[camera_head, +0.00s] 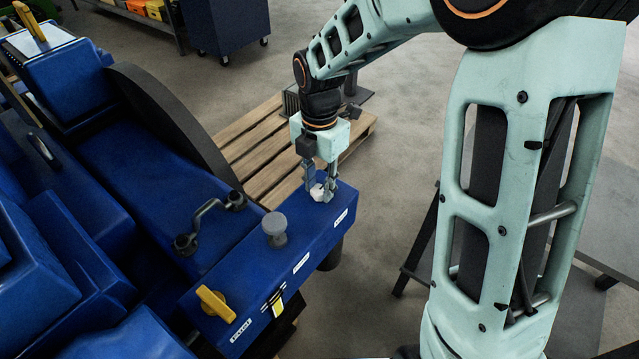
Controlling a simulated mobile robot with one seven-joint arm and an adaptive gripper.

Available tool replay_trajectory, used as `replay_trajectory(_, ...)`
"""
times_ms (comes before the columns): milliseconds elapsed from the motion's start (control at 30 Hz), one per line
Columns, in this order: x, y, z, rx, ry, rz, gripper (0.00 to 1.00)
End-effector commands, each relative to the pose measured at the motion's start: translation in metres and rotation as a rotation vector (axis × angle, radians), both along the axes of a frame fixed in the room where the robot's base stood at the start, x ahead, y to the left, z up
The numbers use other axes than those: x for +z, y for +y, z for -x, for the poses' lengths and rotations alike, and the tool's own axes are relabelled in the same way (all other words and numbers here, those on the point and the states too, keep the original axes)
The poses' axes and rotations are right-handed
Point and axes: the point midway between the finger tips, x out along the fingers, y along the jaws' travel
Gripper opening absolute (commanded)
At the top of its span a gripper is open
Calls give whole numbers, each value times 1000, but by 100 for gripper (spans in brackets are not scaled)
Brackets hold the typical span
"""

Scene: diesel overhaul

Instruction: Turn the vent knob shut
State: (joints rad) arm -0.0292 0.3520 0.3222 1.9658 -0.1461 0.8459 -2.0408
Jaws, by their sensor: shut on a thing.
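My gripper (319,191) points down at the far right end of the blue control box (249,262). Its fingers are shut on a small whitish knob (317,192) on top of the box. The fingers hide part of this knob, so its exact angle cannot be told. White labels (301,263) run along the side of the box, too small to read. A grey round knob (274,228) stands upright in the middle of the box. A yellow lever knob (214,303) sits at the near left end. Which label names the vent cannot be read.
A dark bent handle (208,222) rises from the blue engine cover (150,190) left of the box. A large dark curved rim (165,115) stands behind. A wooden pallet (250,140) lies on the floor beyond. A grey table (600,215) is at the right.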

Motion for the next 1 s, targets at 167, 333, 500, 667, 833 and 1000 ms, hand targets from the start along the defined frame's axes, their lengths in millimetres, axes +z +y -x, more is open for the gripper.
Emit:
replay_trajectory(167,0,0,0,-50,0,0,2)
replay_trajectory(333,0,0,0,-152,0,0,2)
replay_trajectory(500,0,0,0,-298,0,0,2)
replay_trajectory(667,0,0,0,-451,-1,1,2)
replay_trajectory(833,0,0,-1,-613,-2,1,2)
replay_trajectory(1000,0,0,-1,-774,-3,-2,2)
